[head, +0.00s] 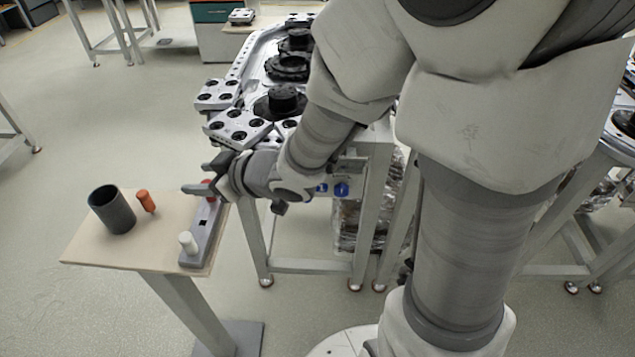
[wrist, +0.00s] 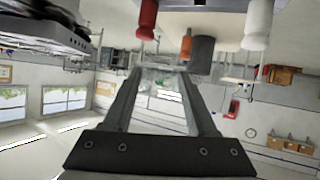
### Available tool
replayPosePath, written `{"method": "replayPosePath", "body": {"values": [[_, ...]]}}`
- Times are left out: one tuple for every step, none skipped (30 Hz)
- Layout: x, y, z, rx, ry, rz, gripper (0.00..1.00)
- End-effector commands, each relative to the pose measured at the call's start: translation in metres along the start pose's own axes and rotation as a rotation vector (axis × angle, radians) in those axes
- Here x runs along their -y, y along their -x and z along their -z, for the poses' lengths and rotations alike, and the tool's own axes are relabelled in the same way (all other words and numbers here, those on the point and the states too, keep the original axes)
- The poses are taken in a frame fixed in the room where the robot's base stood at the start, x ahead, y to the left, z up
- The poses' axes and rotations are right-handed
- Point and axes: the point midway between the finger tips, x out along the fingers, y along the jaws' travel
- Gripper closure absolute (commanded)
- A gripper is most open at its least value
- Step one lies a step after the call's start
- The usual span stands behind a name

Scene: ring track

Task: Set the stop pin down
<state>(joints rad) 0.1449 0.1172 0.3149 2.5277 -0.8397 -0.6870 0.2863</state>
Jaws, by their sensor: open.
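My gripper (head: 200,176) is open above the far end of a small beige table (head: 95,240); its fingers also show in the wrist view (wrist: 160,72) with nothing between them. A grey block (head: 205,232) lies along the table's right side. A white pin (head: 188,243) stands at its near end. A red pin (head: 208,190) is at its far end, partly hidden by my gripper; it shows at the top of the wrist view (wrist: 148,18). An orange pin (head: 146,201) stands on the wood beside a dark grey cup (head: 111,209). I cannot tell which is the stop pin.
A ring track (head: 265,75) on a metal frame stands beyond and right of the small table, with grey plates with black round holes (head: 238,128) near my wrist. A blue knob (head: 341,189) is on the frame. The floor left of the table is clear.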

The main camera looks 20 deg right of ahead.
Motion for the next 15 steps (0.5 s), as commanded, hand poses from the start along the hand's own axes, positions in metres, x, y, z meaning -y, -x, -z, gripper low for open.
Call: {"method": "replayPosePath", "body": {"values": [[-0.017, 0.01, 0.003, 0.036, 0.015, -0.077, 0.42], [-0.029, 0.018, 0.003, 0.065, 0.017, -0.128, 0.42], [-0.043, 0.029, 0.003, 0.104, 0.014, -0.196, 0.42], [-0.053, 0.039, 0.003, 0.133, 0.009, -0.246, 0.42], [-0.062, 0.05, 0.002, 0.162, -0.001, -0.294, 0.42], [-0.073, 0.065, 0.002, 0.199, -0.017, -0.354, 0.42], [-0.08, 0.076, 0.001, 0.227, -0.033, -0.395, 0.42], [-0.085, 0.088, 0.0, 0.253, -0.052, -0.434, 0.42], [-0.091, 0.105, -0.002, 0.288, -0.079, -0.481, 0.42], [-0.093, 0.117, -0.003, 0.313, -0.103, -0.511, 0.42], [-0.095, 0.129, -0.004, 0.337, -0.13, -0.54, 0.42], [-0.095, 0.146, -0.006, 0.367, -0.168, -0.573, 0.42], [-0.094, 0.158, -0.009, 0.39, -0.2, -0.593, 0.42], [-0.092, 0.17, -0.011, 0.411, -0.233, -0.61, 0.42], [-0.087, 0.185, -0.013, 0.438, -0.277, -0.625, 0.42]]}}
